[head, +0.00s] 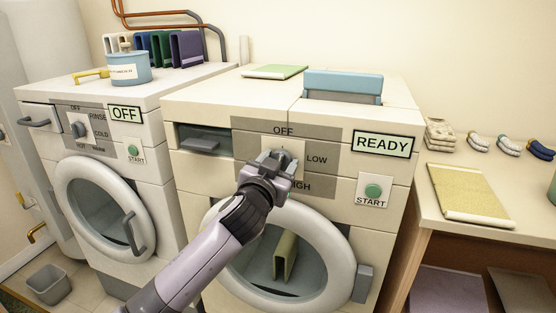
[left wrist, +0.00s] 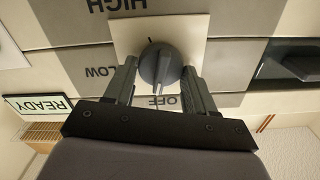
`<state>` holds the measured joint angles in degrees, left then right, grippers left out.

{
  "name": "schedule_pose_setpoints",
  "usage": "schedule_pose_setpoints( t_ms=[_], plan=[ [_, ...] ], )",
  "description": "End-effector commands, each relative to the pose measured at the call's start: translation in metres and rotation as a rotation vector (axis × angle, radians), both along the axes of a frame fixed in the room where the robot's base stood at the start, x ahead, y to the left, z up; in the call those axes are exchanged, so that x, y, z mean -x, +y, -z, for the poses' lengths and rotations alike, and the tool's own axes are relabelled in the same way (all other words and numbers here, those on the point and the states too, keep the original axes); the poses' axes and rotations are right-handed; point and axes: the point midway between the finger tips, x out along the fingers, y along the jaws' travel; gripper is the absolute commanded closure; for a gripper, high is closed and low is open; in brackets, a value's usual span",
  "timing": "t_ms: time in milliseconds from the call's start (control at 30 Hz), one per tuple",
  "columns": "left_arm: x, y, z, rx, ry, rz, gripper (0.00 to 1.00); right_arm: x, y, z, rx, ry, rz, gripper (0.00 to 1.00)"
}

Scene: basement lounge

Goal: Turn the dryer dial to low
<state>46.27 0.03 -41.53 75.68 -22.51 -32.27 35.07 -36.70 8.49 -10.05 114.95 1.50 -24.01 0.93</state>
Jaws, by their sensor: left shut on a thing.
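The dryer (head: 330,220) is the right-hand white machine, with a READY display (head: 383,144) and a green START button (head: 373,190). Its grey round dial (left wrist: 160,64) sits on a pale plate, with OFF above, LOW to the right and HIGH below in the head view. My left gripper (head: 279,163) is at the dial and mostly covers it there. In the left wrist view, upside down, its two fingers (left wrist: 158,84) are shut on the dial from both sides. The dial's ridge lies roughly along the OFF-HIGH line; which end points is unclear. My right gripper is not in view.
The washer (head: 95,165) stands left with its display reading OFF. A green cloth item (head: 286,255) shows behind the dryer's round door. A blue tub (head: 124,68) stands on the washer. A side table (head: 440,165) with folded cloths is at right.

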Motion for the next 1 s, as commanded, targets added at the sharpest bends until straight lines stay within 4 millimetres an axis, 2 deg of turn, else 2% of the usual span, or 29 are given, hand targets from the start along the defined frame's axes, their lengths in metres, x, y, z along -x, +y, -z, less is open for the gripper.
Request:
schedule_pose_setpoints(
  t_ms=[200, 1000],
  plan=[
    [0.000, -0.001, -0.002, -0.194, -0.062, 0.000, 0.75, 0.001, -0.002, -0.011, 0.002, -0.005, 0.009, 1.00],
    [0.001, -0.004, 0.001, -0.891, -0.289, 0.000, 0.75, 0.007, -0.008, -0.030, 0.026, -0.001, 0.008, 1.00]
  ],
)
